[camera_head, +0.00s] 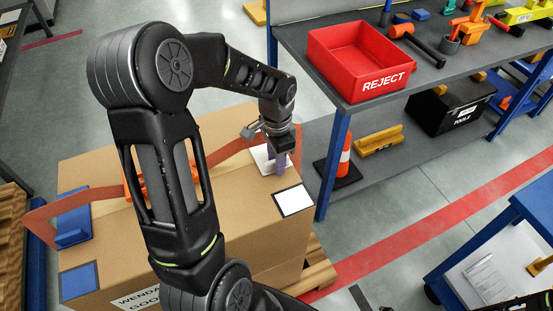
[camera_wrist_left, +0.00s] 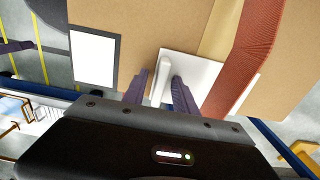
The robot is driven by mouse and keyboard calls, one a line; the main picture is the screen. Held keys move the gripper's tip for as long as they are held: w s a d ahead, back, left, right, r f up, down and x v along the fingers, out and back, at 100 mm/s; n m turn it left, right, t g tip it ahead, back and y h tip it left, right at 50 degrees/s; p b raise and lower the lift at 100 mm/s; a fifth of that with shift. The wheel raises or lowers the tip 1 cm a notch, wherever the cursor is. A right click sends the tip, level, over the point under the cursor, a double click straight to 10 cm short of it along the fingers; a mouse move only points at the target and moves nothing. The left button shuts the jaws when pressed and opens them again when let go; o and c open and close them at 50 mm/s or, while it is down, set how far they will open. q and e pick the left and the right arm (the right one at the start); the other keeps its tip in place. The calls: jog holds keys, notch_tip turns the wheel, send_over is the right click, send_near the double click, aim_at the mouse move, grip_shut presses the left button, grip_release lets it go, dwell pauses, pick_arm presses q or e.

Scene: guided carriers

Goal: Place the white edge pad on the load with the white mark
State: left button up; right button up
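The white edge pad (camera_head: 262,158) lies on top of the large cardboard carton (camera_head: 225,228), at its right edge beside the red-brown strap (camera_head: 104,200). In the left wrist view the pad (camera_wrist_left: 204,72) shows an upright white rib. My left gripper (camera_head: 281,143) is over the pad; in the wrist view its two fingers (camera_wrist_left: 160,88) stand either side of the rib, seemingly with a gap. The white mark (camera_head: 294,200), a dark-bordered white rectangle, is on the carton, nearer the front than the pad; it also shows in the wrist view (camera_wrist_left: 93,58). My right gripper is not seen.
A blue edge pad (camera_head: 73,228) sits at the carton's left under the strap, near a blue mark (camera_head: 78,281). A workbench with a red REJECT bin (camera_head: 358,58) stands close behind right. An orange cone (camera_head: 345,157) is on its lower shelf. A blue cart (camera_head: 500,245) stands at right.

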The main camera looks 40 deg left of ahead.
pick_arm(q)
notch_tip(320, 180, up, 12)
jog(key=shift+r, duration=0.2)
dwell(0.4)
jog(key=shift+f, duration=0.1)
dwell(0.4)
